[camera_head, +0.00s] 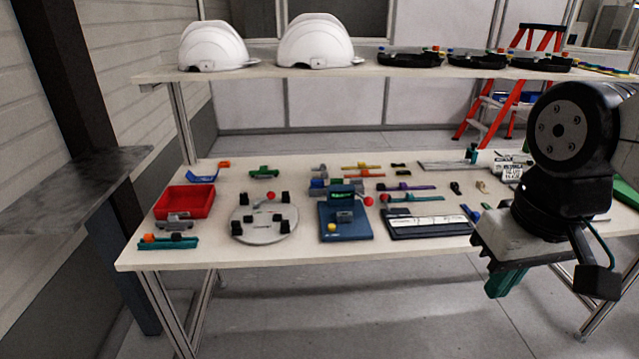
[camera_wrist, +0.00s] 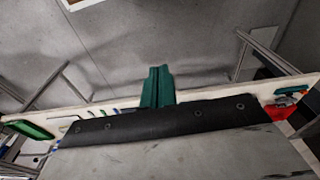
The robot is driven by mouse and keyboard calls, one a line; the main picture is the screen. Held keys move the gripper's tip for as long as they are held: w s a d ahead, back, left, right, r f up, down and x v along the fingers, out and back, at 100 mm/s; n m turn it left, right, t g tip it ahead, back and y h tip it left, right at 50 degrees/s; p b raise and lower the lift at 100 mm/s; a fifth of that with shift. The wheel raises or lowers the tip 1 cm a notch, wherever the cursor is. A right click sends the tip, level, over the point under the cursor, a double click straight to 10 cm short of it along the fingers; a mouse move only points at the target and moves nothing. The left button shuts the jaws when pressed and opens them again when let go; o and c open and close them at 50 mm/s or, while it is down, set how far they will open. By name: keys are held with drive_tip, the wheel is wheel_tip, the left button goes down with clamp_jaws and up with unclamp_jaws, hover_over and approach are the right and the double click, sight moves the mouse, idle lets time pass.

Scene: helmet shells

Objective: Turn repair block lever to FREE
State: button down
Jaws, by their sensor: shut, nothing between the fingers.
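The repair block appears to be the blue block (camera_head: 338,231) on the table, in the middle of the head view. It has a blue base, a green-topped upper part and a yellow button at its front left. A red ball knob (camera_head: 368,201) sits at its right side and looks like the lever's end; the lever's setting and any FREE mark are too small to read. My gripper (camera_head: 503,284) is at the right, in front of the table's front edge and well away from the block. Its green fingers (camera_wrist: 157,88) are together and empty in the wrist view.
A round grey plate (camera_head: 252,230) with black posts stands left of the block, and a red tray (camera_head: 184,202) farther left. A black-framed panel (camera_head: 428,227) lies to the right. A shelf (camera_head: 262,72) with white helmet shells (camera_head: 316,42) runs above the back.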

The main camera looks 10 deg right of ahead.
drive_tip(key=shift+w+d, duration=0.4)
